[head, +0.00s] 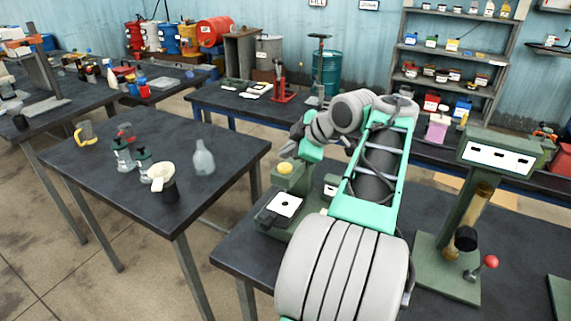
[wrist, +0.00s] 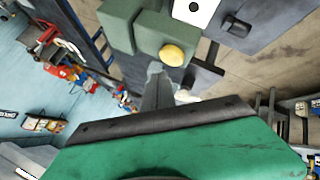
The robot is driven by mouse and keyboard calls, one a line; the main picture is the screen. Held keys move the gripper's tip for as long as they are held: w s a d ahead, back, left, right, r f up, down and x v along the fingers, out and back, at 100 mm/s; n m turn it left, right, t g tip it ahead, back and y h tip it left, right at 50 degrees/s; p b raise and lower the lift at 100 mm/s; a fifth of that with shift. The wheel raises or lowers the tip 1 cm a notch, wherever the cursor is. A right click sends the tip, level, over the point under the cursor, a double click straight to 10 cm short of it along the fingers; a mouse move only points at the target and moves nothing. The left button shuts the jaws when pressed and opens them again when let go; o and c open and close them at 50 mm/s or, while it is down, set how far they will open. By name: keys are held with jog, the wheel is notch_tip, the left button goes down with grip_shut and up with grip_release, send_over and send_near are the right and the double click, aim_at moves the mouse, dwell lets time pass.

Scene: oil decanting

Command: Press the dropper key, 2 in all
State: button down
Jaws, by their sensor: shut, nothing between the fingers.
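The dropper key looks to be the round yellow button (head: 285,168) on top of a green dropper device (head: 297,183). In the wrist view the yellow button (wrist: 173,55) stands out from the device's green body (wrist: 155,35), not visibly pressed in. My gripper (head: 288,149) is shut and empty, just above the button in the head view. In the wrist view its fingertips (wrist: 155,70) appear close beside the button. I see no contact, but the exact gap cannot be told. A white plate with a dark spot (head: 285,205) lies at the device's front.
The device stands on a dark table (head: 235,255). A green stand with a display (head: 497,157) and a red-knobbed lever (head: 490,262) is at the right. A left table holds a glass flask (head: 203,160), a white funnel (head: 161,174) and bottles (head: 122,155).

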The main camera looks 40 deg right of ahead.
aim_at(288, 168)
notch_tip(288, 168, up, 4)
jog(key=p, duration=0.2)
jog(key=shift+r+p, duration=0.1)
jog(key=shift+p, duration=0.2)
dwell(0.4)
jog(key=w+a+f+m+g, duration=0.1)
jog(key=a+f+m+g, duration=0.15)
jog(key=a, duration=0.95)
jog(key=w+a+f+m+g, duration=0.1)
jog(key=a+f+m, duration=0.25)
jog(key=a, duration=0.75)
jog(key=s+a+f+m+g, duration=0.2)
jog(key=s+a+f+m, duration=0.1)
jog(key=s+a+f, duration=0.5)
jog(key=s+f, duration=0.1)
jog(key=s, duration=0.2)
jog(key=shift+s, duration=0.2)
